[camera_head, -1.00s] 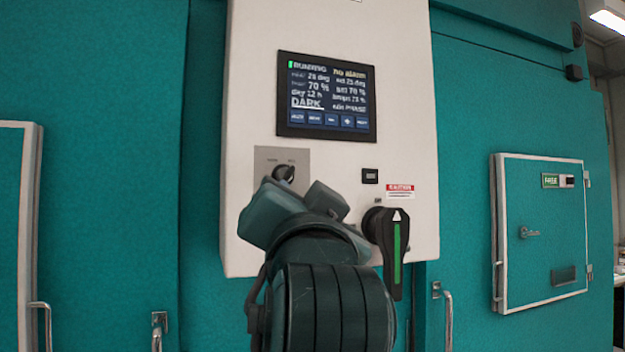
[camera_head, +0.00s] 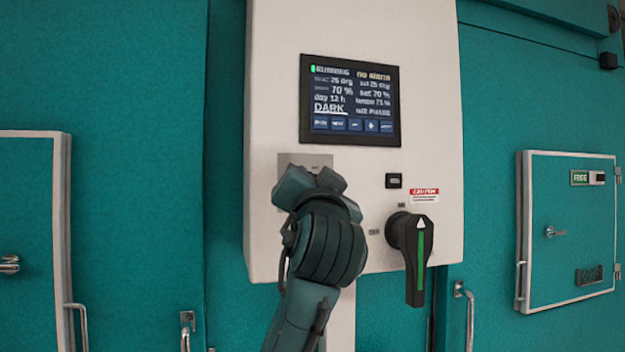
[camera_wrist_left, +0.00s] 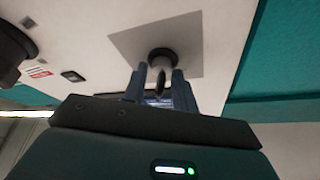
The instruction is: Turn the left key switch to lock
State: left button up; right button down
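The key switch shows in the left wrist view as a dark round collar (camera_wrist_left: 162,58) with a thin key (camera_wrist_left: 160,84) sticking out, on a grey square plate. In the head view the top of the plate (camera_head: 290,160) shows, but my left gripper hides the switch and its labels. My left gripper (camera_head: 310,178) is right in front of the plate. In the left wrist view its two fingers (camera_wrist_left: 159,80) stand on either side of the key with gaps, so it is open around the key. My right gripper is not in view.
A display (camera_head: 350,100) sits above the switch on the white panel (camera_head: 270,60). A large black rotary handle (camera_head: 414,250) with a green stripe projects at the lower right, near my left arm. A small black button (camera_head: 394,181) and a caution label (camera_head: 424,196) are above it.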

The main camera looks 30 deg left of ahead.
pick_arm(q)
jog(key=shift+c, duration=0.2)
grip_shut()
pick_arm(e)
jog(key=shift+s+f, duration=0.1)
